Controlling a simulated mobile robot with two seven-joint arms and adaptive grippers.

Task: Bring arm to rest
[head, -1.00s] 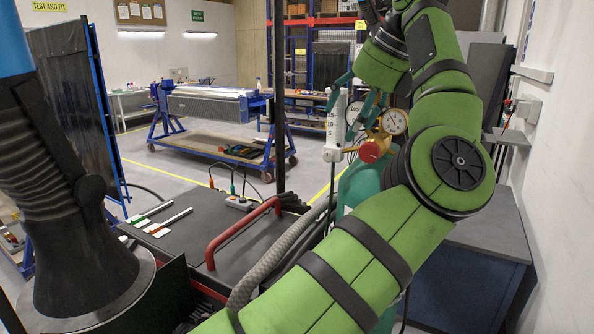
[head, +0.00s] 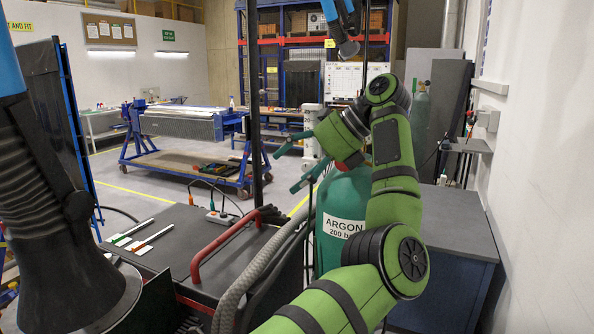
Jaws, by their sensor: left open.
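My green left arm (head: 395,150) rises from the bottom edge and bends over at the upper right. Its left gripper (head: 286,172) has teal fingers that point left, spread apart with nothing between them. The gripper is in front of the upper part of a green argon cylinder (head: 341,225) and its white flow tube (head: 311,120). The cylinder's pressure gauges are hidden behind the arm and wrist. I cannot tell whether the wrist touches the cylinder fittings. My right gripper is not in view.
A dark cart top (head: 190,235) with a red handle (head: 222,242) and grey hose stands left of the cylinder. A black flexible duct (head: 45,200) fills the left. A grey-topped blue cabinet (head: 455,225) and a wall stand right. Open floor lies behind the cart.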

